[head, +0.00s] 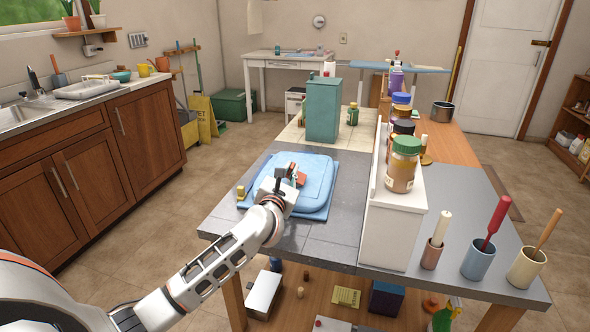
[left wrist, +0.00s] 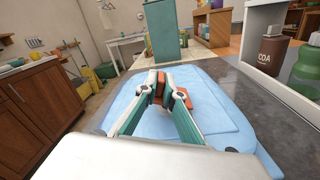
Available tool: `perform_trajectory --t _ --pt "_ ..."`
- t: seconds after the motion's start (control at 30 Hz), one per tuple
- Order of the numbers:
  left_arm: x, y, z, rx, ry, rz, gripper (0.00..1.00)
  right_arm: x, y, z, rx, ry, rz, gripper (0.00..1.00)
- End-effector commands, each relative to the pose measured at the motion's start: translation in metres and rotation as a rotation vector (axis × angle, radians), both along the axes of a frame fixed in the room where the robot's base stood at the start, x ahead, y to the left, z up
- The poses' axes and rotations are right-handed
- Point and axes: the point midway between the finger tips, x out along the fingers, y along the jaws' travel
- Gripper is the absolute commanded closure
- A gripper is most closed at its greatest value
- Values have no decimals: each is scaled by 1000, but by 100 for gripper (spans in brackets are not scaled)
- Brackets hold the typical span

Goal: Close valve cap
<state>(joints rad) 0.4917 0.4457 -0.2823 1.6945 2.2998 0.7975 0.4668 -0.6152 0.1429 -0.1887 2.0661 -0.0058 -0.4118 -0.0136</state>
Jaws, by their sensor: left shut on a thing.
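A light-blue flat water container (head: 319,191) lies on the grey tabletop. It also fills the middle of the left wrist view (left wrist: 218,112). My left gripper (head: 287,178) is over the container's upper left part. In the left wrist view its two fingers (left wrist: 163,90) are closed around a small orange-red part (left wrist: 159,86), which looks like the valve cap. More orange-red shows just right of the right fingertip. The fingers hide much of the valve, so I cannot tell whether the cap is seated. My right gripper is in neither view.
A teal box (head: 323,110) stands behind the container. A white raised shelf (head: 392,225) with several jars (head: 403,165) stands to the right. A small yellow item (head: 241,192) sits left of the container. Bare grey tabletop (head: 310,240) lies in front.

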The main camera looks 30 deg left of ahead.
Motion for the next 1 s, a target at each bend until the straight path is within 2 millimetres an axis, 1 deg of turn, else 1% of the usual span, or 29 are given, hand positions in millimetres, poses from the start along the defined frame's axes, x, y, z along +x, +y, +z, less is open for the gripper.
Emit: perform_trajectory --t 0.03,0.27,0.5,0.7,1.0 --pt "-1 1 -6 -41 -8 0 100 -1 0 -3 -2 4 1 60" --pt "-2 7 -14 -210 -60 1 100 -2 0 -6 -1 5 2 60" --pt "-3 10 -19 -328 -97 0 100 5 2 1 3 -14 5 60" --pt "-4 12 -21 -375 -113 0 100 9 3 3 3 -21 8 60" --pt "-4 12 -21 -391 -118 1 100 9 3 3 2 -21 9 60"
